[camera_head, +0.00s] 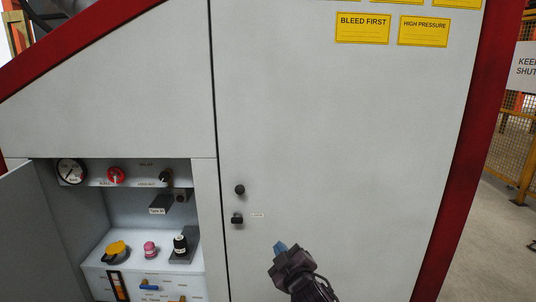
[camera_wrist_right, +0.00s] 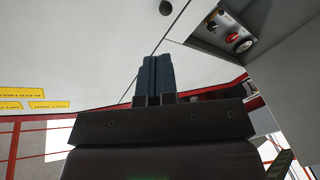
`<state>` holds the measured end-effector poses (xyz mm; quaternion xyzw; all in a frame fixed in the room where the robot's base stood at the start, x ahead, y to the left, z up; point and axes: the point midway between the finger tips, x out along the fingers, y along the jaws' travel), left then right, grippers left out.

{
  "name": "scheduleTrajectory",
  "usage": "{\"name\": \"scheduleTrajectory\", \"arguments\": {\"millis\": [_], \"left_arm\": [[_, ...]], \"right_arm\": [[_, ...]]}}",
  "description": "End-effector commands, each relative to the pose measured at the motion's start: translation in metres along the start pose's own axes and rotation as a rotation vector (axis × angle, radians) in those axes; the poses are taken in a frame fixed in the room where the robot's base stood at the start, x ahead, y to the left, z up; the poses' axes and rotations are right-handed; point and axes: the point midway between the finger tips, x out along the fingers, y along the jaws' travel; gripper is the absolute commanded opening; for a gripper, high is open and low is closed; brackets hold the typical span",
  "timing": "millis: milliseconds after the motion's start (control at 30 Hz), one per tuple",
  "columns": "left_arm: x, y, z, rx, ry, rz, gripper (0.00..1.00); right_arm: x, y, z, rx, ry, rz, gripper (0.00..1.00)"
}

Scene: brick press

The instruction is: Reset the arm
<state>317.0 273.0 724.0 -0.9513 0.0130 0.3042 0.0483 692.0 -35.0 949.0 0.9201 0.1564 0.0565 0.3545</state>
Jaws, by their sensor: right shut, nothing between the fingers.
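My right gripper (camera_head: 281,248) is dark with blue-grey fingers. It stands in front of the light grey door panel (camera_head: 350,140), right of and below two black knobs, the upper knob (camera_head: 239,189) and the lower knob (camera_head: 237,219). In the right wrist view the two fingers (camera_wrist_right: 155,62) lie side by side, shut, with nothing between them. The fingers appear apart from the panel and knobs, though the exact gap cannot be told. My left gripper is not in view.
An open recess at the lower left holds a gauge (camera_head: 71,172), a red knob (camera_head: 115,175), a yellow knob (camera_head: 117,249), a pink knob (camera_head: 150,249) and a black knob (camera_head: 180,244). Its grey door (camera_head: 35,235) stands open. A yellow fence (camera_head: 515,150) is at the right.

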Motion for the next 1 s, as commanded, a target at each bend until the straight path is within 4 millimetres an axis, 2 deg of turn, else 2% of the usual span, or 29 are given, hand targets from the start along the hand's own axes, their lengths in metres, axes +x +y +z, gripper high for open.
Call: {"name": "scheduleTrajectory", "arguments": {"millis": [33,100,267,400,767,900,1000], "left_arm": [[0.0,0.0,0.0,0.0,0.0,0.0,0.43],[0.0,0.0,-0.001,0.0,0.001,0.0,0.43],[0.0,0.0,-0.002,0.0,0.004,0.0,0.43],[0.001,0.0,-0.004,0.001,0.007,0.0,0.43],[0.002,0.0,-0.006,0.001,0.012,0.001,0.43],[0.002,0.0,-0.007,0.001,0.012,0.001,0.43],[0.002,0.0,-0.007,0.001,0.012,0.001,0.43]], "right_arm": [[-0.018,-0.001,0.016,0.084,-0.025,-0.002,0.0],[-0.041,-0.002,0.035,0.192,-0.057,-0.001,0.0],[-0.096,-0.004,0.075,0.396,-0.132,0.008,0.0],[-0.147,-0.007,0.109,0.529,-0.202,0.023,0.0],[-0.29,-0.024,0.181,0.686,-0.418,0.07,0.0],[-0.349,-0.04,0.208,0.695,-0.533,0.077,0.0],[-0.384,-0.054,0.223,0.701,-0.607,0.071,0.0]]}}
